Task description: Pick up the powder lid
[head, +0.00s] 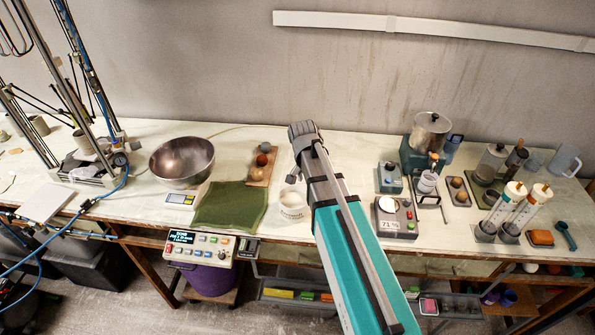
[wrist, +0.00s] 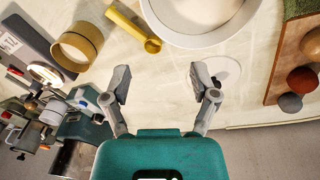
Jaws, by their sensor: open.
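A flat white round lid (wrist: 230,72) with a darker spot near its middle lies on the table in the wrist view, taken to be the powder lid. My gripper (wrist: 160,82) is open and empty, and its right finger covers part of the lid's left side. The lid is not between the fingers as seen here. A white tub of pale powder (wrist: 205,16) stands just beyond the lid, cut by the top edge. The tub also shows in the head view (head: 292,207), left of my arm.
A yellow scoop (wrist: 133,28) and a yellow ring (wrist: 78,46) lie left of the tub in the wrist view. A wooden board (wrist: 290,50) with balls is at right. In the head view, a steel bowl (head: 181,158) and green mat (head: 230,206) stand left, a scale (head: 395,217) right.

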